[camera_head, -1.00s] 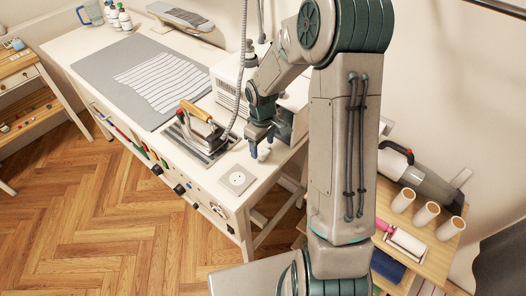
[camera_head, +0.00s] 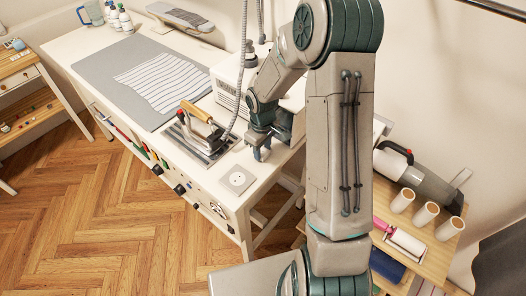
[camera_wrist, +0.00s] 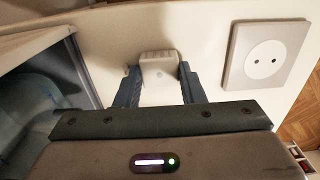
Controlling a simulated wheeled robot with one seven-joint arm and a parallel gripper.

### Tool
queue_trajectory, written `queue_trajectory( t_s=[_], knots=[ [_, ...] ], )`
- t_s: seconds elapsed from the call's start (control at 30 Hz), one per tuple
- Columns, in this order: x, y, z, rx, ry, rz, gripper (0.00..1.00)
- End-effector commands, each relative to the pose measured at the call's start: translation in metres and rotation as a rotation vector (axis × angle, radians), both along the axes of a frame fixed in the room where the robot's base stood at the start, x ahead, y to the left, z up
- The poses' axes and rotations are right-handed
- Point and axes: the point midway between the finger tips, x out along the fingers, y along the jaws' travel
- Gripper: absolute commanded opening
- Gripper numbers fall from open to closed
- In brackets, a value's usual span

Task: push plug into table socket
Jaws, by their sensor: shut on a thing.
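The white table socket (camera_wrist: 265,60) has a square plate with a round recess and two holes, and shows at the right in the wrist view. In the head view the socket (camera_head: 238,180) lies near the table's front right corner. My gripper (camera_wrist: 160,75) is shut on a white plug (camera_wrist: 158,66), which sits between the two blue fingertips. The plug is left of the socket and apart from it. In the head view my gripper (camera_head: 262,152) is low over the table behind the socket, and the plug is too small to make out there.
An iron (camera_head: 200,128) with a wooden handle stands on its rest left of my gripper. A white boxy unit (camera_head: 228,80) with a hose stands behind. The white table (camera_head: 222,200) is bare around the socket. A wooden side table (camera_head: 455,222) holds several rolls.

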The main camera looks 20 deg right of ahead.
Motion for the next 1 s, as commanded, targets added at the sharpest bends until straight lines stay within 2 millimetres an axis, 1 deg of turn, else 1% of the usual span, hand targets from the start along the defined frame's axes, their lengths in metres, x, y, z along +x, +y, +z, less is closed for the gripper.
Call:
queue_trajectory(
  t_s=[0.17,0.27,0.37,0.47,0.8,1.0],
  knots=[
    [0.001,0.0,0.004,0.0,-0.001,0.0,0.16],
    [0.001,0.0,0.01,-0.001,-0.002,0.0,0.16],
    [0.001,0.0,0.021,-0.001,-0.004,-0.001,0.16],
    [0.001,-0.001,0.039,-0.001,-0.007,-0.001,0.16],
    [-0.056,-0.021,0.076,-0.003,-0.003,-0.003,0.16],
    [-0.084,-0.031,0.094,-0.003,-0.002,-0.003,0.16]
  ],
)
